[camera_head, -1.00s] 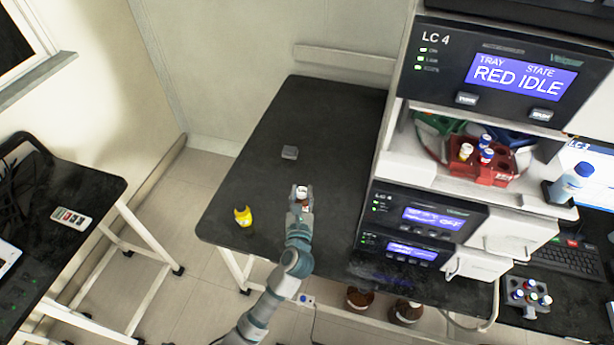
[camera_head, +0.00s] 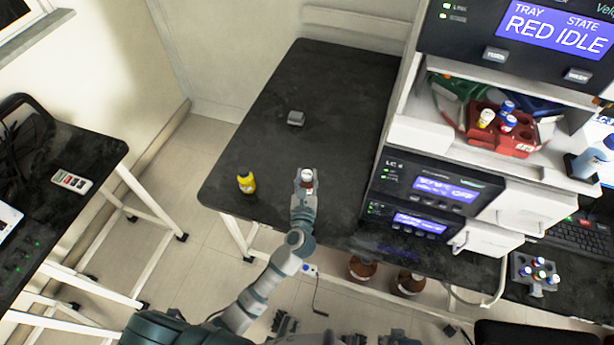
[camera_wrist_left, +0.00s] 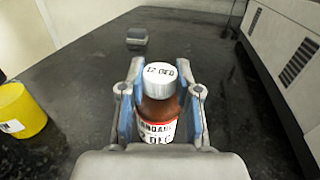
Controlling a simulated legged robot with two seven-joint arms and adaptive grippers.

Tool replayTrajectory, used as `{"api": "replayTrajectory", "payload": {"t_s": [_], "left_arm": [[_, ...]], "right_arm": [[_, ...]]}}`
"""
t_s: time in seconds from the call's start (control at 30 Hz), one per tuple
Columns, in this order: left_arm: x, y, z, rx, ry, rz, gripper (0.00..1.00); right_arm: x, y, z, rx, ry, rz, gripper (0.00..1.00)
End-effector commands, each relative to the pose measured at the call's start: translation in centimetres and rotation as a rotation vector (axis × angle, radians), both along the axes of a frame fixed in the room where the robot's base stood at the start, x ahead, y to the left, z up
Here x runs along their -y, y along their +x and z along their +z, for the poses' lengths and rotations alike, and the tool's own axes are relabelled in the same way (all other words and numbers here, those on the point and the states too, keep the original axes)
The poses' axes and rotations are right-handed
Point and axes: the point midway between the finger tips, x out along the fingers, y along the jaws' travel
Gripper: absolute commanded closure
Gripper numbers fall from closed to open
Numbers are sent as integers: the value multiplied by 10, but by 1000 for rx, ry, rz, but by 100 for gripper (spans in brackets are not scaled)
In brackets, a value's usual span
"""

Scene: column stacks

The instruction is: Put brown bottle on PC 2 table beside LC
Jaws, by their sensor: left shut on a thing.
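The brown bottle (camera_wrist_left: 158,112) has a white cap and a white label with print. My left gripper (camera_head: 305,182) is shut on it, one finger on each side, and holds it upright over the black table (camera_head: 340,100). In the head view the white cap of the bottle (camera_head: 308,176) shows between the fingers. I cannot tell whether its base touches the table. The LC stack (camera_head: 430,190) stands to the right of the gripper, with a gap of bare table between. My right gripper is not in view.
A yellow bottle (camera_head: 247,183) stands left of the gripper near the table edge. A small grey block (camera_head: 296,118) lies farther back. A red vial tray (camera_head: 500,132) sits in the LC stack. The back of the table is clear.

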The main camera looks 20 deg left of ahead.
Motion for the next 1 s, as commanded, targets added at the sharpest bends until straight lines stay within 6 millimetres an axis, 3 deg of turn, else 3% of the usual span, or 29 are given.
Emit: {"api": "replayTrajectory", "payload": {"t_s": [0.03, 0.1, 0.47, 0.57, 1.0], "left_arm": [[0, 0, -1, -1, 0, 0, 60], [0, 0, -1, -1, 0, 0, 43], [0, 0, 2, 0, 0, 0, 43], [3, -12, 0, -4, -2, -2, 43], [21, -100, -1, -4, -1, 0, 43]], "right_arm": [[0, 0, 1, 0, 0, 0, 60], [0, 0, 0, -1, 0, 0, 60], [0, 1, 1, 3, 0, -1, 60], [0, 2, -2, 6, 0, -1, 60], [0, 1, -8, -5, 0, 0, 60]]}}
